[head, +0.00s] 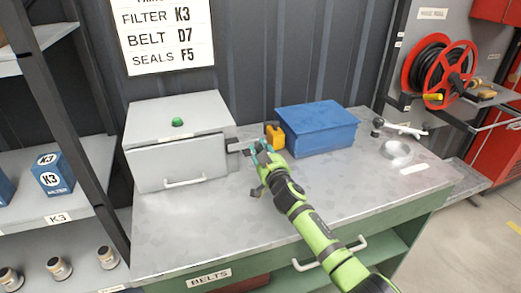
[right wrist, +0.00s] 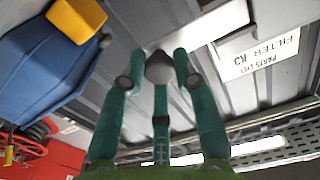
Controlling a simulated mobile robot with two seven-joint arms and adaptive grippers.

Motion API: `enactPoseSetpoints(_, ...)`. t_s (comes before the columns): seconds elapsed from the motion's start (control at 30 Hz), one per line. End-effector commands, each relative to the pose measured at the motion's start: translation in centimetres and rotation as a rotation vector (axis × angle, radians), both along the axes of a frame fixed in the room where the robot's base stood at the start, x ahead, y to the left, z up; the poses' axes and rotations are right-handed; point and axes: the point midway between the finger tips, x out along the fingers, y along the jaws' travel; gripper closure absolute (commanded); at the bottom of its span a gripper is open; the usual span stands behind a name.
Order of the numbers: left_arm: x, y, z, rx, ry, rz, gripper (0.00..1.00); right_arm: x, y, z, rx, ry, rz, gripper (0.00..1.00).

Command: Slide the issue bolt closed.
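The grey metal box (head: 178,160) stands on the left of the workbench, with a green knob on its lid and a pale handle in front. A dark bolt (head: 234,147) sticks out from its right side towards my right gripper (head: 263,150). My left gripper is not in view.
A blue box (head: 318,128) with a yellow part (head: 274,135) stands close behind and right of my right gripper. A metal dish (head: 397,150) lies farther right. The bench front (head: 190,235) is clear. A red hose reel (head: 440,70) hangs at the right.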

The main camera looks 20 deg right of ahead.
Motion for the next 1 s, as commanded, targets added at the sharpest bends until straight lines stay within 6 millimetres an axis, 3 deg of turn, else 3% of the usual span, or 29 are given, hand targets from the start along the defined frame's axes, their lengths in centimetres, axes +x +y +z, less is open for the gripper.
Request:
enactPoseSetpoints(0.27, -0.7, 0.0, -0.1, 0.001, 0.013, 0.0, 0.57, 0.0, 0.3, 0.3, 0.0, -0.006, 0.002, 1.0)
enactPoseSetpoints(0.57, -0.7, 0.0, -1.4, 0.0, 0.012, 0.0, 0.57, -0.1, 4.4, 0.4, 0.003, -0.011, 0.004, 1.0)
enactPoseSetpoints(0.87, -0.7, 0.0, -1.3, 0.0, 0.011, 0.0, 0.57, -0.1, 4.7, 0.7, 0.002, -0.015, 0.008, 1.0)
enactPoseSetpoints(0.9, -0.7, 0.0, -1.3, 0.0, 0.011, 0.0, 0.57, -0.1, 4.7, 0.7, 0.002, -0.015, 0.008, 0.56)
enactPoseSetpoints(0.93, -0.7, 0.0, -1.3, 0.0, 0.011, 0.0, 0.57, -0.1, 4.7, 0.7, 0.002, -0.015, 0.008, 0.48)
enactPoseSetpoints(1.0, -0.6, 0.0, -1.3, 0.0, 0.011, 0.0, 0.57, -0.1, 4.7, 0.6, 0.0, -0.012, 0.007, 0.48)
